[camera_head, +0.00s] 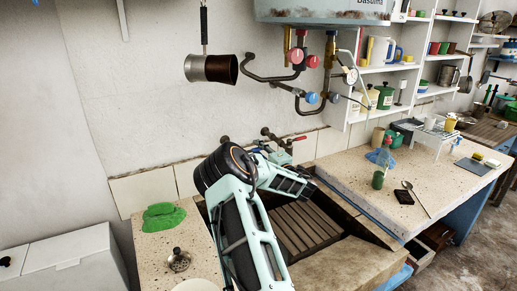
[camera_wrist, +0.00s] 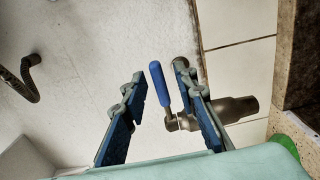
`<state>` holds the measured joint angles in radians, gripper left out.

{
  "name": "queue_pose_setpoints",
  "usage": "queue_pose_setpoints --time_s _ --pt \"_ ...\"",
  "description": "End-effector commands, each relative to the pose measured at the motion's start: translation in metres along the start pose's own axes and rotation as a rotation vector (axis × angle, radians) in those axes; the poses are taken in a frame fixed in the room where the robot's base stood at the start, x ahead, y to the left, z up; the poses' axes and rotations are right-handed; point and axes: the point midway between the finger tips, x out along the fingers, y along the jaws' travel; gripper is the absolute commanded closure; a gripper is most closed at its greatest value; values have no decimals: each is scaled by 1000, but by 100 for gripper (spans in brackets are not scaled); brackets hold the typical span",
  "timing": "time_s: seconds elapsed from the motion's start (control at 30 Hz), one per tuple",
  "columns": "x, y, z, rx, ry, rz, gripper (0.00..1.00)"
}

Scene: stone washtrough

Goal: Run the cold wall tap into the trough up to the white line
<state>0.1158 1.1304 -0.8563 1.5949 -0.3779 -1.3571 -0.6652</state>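The cold wall tap (camera_wrist: 222,110) has a grey metal body and a blue lever (camera_wrist: 159,83); it shows in the wrist view. My gripper (camera_wrist: 160,71) is open, with one finger on each side of the blue lever and visible gaps beside it. In the head view my arm hides the blue lever. A red-handled tap (camera_head: 299,138) shows on the wall behind my arm. The stone trough (camera_head: 345,263) lies below, with a slatted wooden part (camera_head: 303,226) inside it. I see no water stream and no white line.
Copper pipes with red and blue valve wheels (camera_head: 297,56) hang above the taps, beside a hanging metal pot (camera_head: 211,68). A green cloth (camera_head: 163,217) and a metal strainer (camera_head: 179,260) lie on the left counter. A bottle (camera_head: 380,155) stands on the right counter.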

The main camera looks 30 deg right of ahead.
Motion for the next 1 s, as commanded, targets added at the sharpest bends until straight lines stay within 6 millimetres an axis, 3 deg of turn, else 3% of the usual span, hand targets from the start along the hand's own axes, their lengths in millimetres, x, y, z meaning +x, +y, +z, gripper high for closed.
queue_pose_setpoints --time_s 0.37,0.63,1.0 --pt "6 0 0 1 -1 0 73" --pt "6 0 0 1 -1 0 100" --pt "6 0 0 1 -2 0 100"
